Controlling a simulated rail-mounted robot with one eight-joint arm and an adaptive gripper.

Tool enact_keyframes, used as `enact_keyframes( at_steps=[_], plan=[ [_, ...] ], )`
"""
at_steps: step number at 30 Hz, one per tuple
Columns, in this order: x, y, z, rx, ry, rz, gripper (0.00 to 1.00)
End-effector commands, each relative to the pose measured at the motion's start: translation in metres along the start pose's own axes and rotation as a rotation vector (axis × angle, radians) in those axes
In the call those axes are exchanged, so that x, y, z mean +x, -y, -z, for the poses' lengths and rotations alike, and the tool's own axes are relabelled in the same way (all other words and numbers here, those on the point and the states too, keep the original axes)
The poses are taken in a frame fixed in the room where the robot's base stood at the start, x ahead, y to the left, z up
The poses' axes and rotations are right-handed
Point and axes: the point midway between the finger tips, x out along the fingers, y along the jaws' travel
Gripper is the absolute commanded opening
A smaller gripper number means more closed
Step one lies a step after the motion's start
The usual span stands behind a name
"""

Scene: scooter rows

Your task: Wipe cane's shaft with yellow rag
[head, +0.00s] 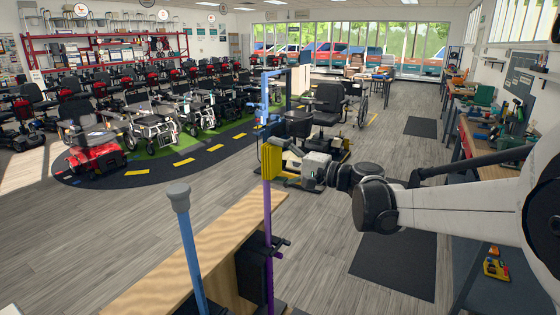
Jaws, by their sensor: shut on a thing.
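A cane stands upright near the middle of the head view, with a blue handle and upper part and a purple lower shaft (268,215). A yellow rag (270,163) lies at the shaft just below the blue part and overlaps it in the picture. I cannot tell whether the rag wraps around the shaft or only rests against one side. My gripper (280,160) reaches in from the right and is shut on the rag. Its fingertips are partly hidden by the rag.
A blue pole with a grey top (178,195) stands left of the cane, near a wooden board (205,255). A black clamp-like part (255,275) is beside the lower shaft. Workbenches (470,135) line the right wall. Scooters (92,150) fill the left. Open floor (75,235) lies front left.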

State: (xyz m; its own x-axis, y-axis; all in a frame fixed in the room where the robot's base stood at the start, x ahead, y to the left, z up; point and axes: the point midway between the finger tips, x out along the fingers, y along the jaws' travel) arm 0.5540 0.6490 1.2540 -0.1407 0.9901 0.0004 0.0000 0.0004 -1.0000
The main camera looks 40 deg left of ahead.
Motion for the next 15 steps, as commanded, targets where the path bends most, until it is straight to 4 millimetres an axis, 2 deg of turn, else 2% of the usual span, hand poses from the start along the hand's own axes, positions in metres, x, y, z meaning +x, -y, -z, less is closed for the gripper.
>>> enact_keyframes(
  at_steps=[4,15],
  plan=[
    [0.0005,-0.0001,-0.0075,0.0,0.001,0.0,0.57],
    [-0.0028,0.0002,-0.007,0.0,0.001,0.0,0.57]
  ],
)
